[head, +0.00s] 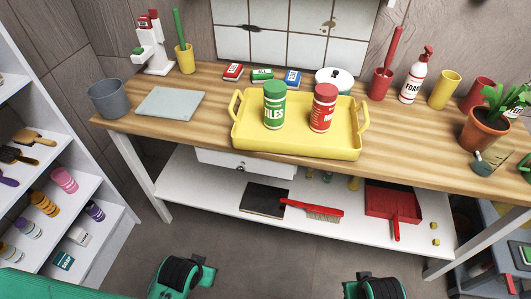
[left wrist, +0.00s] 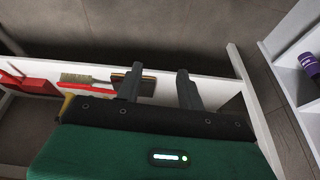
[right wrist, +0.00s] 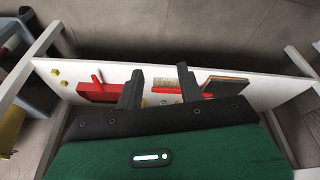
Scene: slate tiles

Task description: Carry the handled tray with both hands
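A yellow handled tray (head: 247,140) sits on the wooden workbench, with one handle at its left end and one at its right end. A green can (head: 274,106) labelled "TILES" and a red can (head: 322,108) stand upright in it. Both my arms show at the bottom of the head view, below and in front of the bench, apart from the tray. My left gripper's fingers are spread and empty in the left wrist view (left wrist: 158,88). My right gripper's fingers are spread and empty in the right wrist view (right wrist: 161,88). Neither wrist view shows the tray.
On the bench (head: 215,112), a grey pot (head: 109,99) and a flat grey slab (head: 170,103) stand left of the tray. A lower shelf (head: 200,185) holds a red dustpan (head: 393,202) and brush.

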